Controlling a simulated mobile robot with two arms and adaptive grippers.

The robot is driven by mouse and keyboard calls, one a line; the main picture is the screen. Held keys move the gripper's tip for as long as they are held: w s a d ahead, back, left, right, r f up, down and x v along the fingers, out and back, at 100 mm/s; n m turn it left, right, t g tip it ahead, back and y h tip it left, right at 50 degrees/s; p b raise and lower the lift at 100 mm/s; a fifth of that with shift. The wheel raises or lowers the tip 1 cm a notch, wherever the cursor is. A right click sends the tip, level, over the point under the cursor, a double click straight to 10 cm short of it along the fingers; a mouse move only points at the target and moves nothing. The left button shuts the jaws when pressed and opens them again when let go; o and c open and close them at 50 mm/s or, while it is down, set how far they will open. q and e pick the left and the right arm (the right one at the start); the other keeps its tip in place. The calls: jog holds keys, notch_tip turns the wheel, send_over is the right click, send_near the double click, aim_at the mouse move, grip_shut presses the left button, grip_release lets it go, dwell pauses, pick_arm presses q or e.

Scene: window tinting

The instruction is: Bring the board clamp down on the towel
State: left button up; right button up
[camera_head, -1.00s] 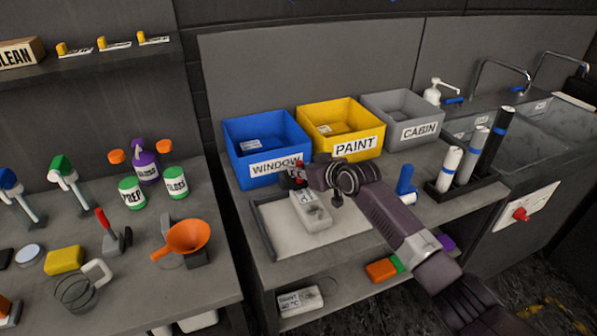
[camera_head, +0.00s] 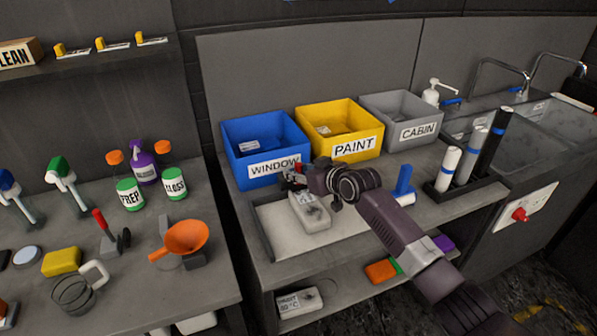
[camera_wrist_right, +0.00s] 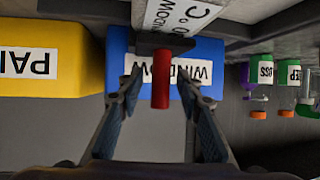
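The towel (camera_head: 311,213) is a light grey folded block with printed text, lying on the pale board (camera_head: 345,218) on the middle bench. The board clamp's red handle (camera_head: 305,165) shows just behind the towel, partly hidden by my right gripper (camera_head: 296,178). In the right wrist view the red handle (camera_wrist_right: 161,78) stands between the two parted fingers (camera_wrist_right: 160,92), with a gap on each side. The clamp's dark bar (camera_wrist_right: 160,42) crosses next to the towel's printed face (camera_wrist_right: 180,18). My right gripper is open. My left gripper is out of view.
The blue WINDOW bin (camera_head: 262,148) stands close behind the gripper. The yellow PAINT bin (camera_head: 340,130) and grey CABIN bin (camera_head: 402,117) are to its right. A blue-handled tool (camera_head: 404,187) and a rack of rolls (camera_head: 468,180) stand right of my forearm.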

jog(key=v, duration=1.2)
jog(key=shift+f, duration=0.1)
dwell(0.4)
